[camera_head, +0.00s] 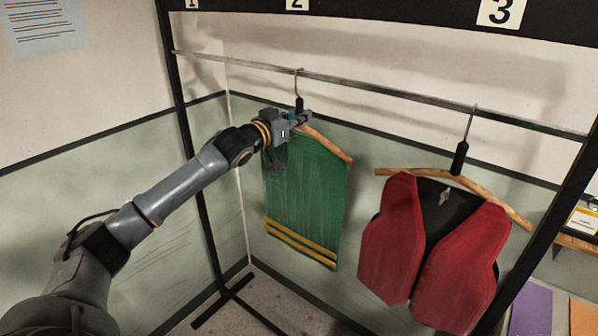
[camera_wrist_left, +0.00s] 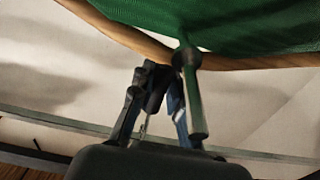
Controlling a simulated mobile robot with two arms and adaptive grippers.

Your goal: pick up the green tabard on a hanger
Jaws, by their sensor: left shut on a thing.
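The green tabard (camera_head: 305,200), with yellow bands near its hem, hangs from a wooden hanger (camera_head: 333,147) on the metal rail under number 2. The hanger's hook still shows over the rail, with a black grip sleeve below it. My left gripper (camera_head: 303,117) is at that sleeve, just above the tabard, and is shut on it. In the left wrist view my left gripper's fingers (camera_wrist_left: 160,95) are close against the dark sleeve (camera_wrist_left: 190,95); the wooden hanger (camera_wrist_left: 240,62) and green cloth (camera_wrist_left: 220,25) lie beyond. My right gripper is not in view.
A red vest (camera_head: 390,245) on a second wooden hanger (camera_head: 400,172) hangs to the right, apart from the tabard. The metal rail (camera_head: 390,87) spans a black frame with a left post (camera_head: 190,150). A wall stands close behind. Purple (camera_head: 531,310) and orange pieces lie at lower right.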

